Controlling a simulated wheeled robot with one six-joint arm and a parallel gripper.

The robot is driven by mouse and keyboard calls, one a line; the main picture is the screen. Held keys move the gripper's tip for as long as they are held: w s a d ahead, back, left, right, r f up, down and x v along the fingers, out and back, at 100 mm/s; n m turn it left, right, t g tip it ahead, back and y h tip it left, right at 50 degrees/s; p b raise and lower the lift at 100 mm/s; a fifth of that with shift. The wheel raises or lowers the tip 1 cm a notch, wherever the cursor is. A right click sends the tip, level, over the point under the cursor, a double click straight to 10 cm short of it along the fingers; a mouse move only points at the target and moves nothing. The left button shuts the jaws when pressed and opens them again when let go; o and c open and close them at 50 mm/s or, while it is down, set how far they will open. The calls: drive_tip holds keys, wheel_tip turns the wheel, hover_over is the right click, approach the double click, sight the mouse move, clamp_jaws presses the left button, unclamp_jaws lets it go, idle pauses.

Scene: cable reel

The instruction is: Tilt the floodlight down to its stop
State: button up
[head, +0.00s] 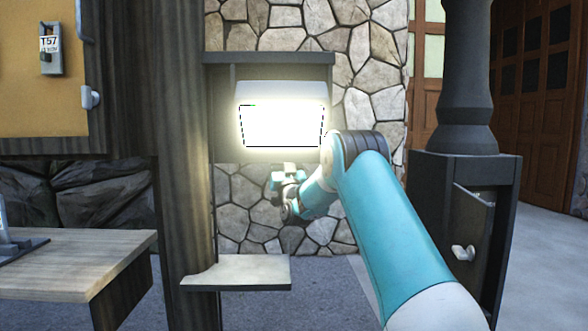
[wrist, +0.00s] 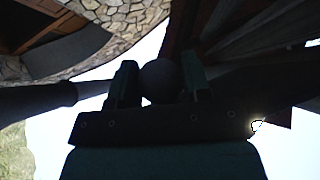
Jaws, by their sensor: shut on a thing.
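The floodlight (head: 283,126) is lit and glares white in the head view. It hangs under a dark bracket (head: 268,58) in front of the stone wall, its bright face turned toward me. My gripper (head: 284,170) is just below the floodlight's lower edge. In the wrist view, my gripper's two fingers (wrist: 160,92) stand on either side of a dark round knob (wrist: 160,78) and are shut on it. The picture is too dark to show how the knob joins the floodlight. The tilt stop cannot be made out.
A dark wooden post (head: 183,200) stands left of the floodlight, with a small shelf (head: 240,274) below. A workbench (head: 75,262) and a yellow panel (head: 45,85) are at the left. A dark pedestal (head: 468,235) with a small door stands at the right.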

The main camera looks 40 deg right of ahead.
drive_tip(key=shift+r, duration=0.15)
drive_tip(key=o, duration=1.3)
drive_tip(key=shift+d, duration=0.1)
drive_tip(key=shift+c, duration=0.2)
drive_tip(key=shift+s+f+b, duration=0.15)
drive_tip(key=shift+f+b, duration=0.3)
drive_tip(key=shift+b, duration=0.1)
drive_tip(key=b+v, duration=1.6)
drive_tip(key=b, duration=0.5)
drive_tip(key=shift+s+a+f, duration=0.15)
drive_tip(key=shift+s+a, duration=0.05)
drive_tip(key=shift+a, duration=0.05)
